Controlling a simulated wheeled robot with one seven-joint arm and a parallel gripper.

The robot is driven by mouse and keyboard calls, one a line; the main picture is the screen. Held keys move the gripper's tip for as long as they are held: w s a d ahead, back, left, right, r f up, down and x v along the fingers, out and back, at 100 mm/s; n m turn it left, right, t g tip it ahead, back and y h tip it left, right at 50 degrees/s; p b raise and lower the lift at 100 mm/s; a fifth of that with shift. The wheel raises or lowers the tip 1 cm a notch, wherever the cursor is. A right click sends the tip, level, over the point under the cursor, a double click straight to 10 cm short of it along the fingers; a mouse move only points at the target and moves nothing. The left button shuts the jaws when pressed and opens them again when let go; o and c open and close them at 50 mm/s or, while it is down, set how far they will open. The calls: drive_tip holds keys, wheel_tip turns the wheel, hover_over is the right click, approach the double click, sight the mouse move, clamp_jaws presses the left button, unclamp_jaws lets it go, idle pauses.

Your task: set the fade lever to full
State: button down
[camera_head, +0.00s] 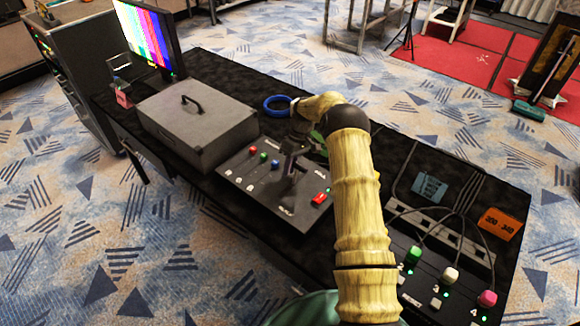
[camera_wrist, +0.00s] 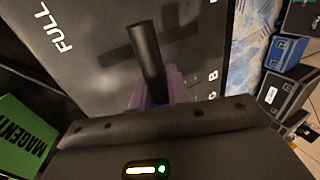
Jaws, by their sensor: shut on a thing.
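The black fade lever (camera_wrist: 148,55) stands up from the dark control panel in the wrist view. My gripper's purple fingers (camera_wrist: 158,92) are shut on the lower visible part of it. The lever's top sticks out past the fingers. The white word FULL (camera_wrist: 52,32) is printed on the panel to the upper left of the lever. In the head view my gripper (camera_head: 292,166) is over the middle of the control panel (camera_head: 285,215), and the lever is hard to make out there. The lever's exact position in its travel cannot be told.
Red, green and blue knobs (camera_head: 263,156) and a red switch (camera_head: 320,198) flank my gripper on the panel. A grey case (camera_head: 195,125) stands left of it. A blue tape roll (camera_head: 277,105) lies behind. A cabled button strip (camera_head: 440,280) is at the right.

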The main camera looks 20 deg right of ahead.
drive_tip(key=c, duration=1.3)
unclamp_jaws()
drive_tip(key=shift+c, duration=0.2)
drive_tip(key=p+v, duration=0.2)
drive_tip(key=v, duration=1.5)
drive_tip(key=shift+r, duration=0.1)
